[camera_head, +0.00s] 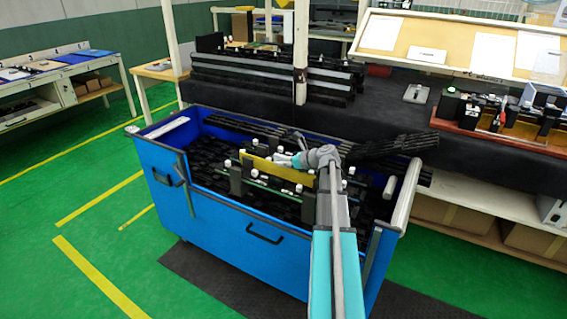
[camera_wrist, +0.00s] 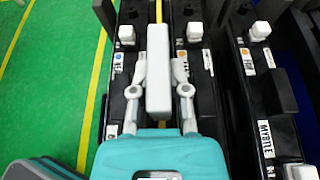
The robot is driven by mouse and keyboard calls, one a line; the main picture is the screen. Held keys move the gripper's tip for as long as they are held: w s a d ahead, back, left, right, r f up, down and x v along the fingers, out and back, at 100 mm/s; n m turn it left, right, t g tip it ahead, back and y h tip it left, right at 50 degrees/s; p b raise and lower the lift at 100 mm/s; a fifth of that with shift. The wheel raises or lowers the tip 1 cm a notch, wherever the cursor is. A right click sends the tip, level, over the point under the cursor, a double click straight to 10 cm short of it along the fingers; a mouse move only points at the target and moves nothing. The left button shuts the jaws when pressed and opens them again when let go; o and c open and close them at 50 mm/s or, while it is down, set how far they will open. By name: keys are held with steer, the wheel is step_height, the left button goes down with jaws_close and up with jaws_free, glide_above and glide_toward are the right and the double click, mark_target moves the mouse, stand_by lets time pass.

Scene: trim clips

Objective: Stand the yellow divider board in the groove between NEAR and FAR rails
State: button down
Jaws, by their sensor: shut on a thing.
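The yellow divider board (camera_head: 262,168) stands on edge in the blue cart in the head view. In the wrist view its thin yellow edge (camera_wrist: 159,11) runs away from a white grip block (camera_wrist: 158,70). My gripper (camera_wrist: 161,88) is shut on this white block, one finger on each side; it also shows in the head view (camera_head: 283,159). A black rail (camera_wrist: 124,90) with a partly hidden label starting "NE" lies left of the board, and another labelled rail (camera_wrist: 196,95) lies right. The yellow edge appears over the gap between them. I cannot tell whether its bottom is in the groove.
The blue cart (camera_head: 215,200) surrounds the rails with raised walls. Further right in the wrist view is a black rail marked MYRTLE (camera_wrist: 268,110). White clips stand along the rails. Black strips (camera_head: 390,147) lie across the cart's right back. A dark bench (camera_head: 470,150) stands behind.

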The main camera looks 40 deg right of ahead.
steer(key=shift+f+b, duration=0.55)
steer(key=shift+f, duration=0.1)
steer(key=c, duration=0.5)
jaws_free()
steer(key=shift+c, duration=0.2)
steer(key=shift+r, duration=0.2)
step_height(320, 180, up, 12)
steer(key=p, duration=1.2)
steer(key=shift+r+p, duration=0.2)
steer(key=shift+p, duration=0.2)
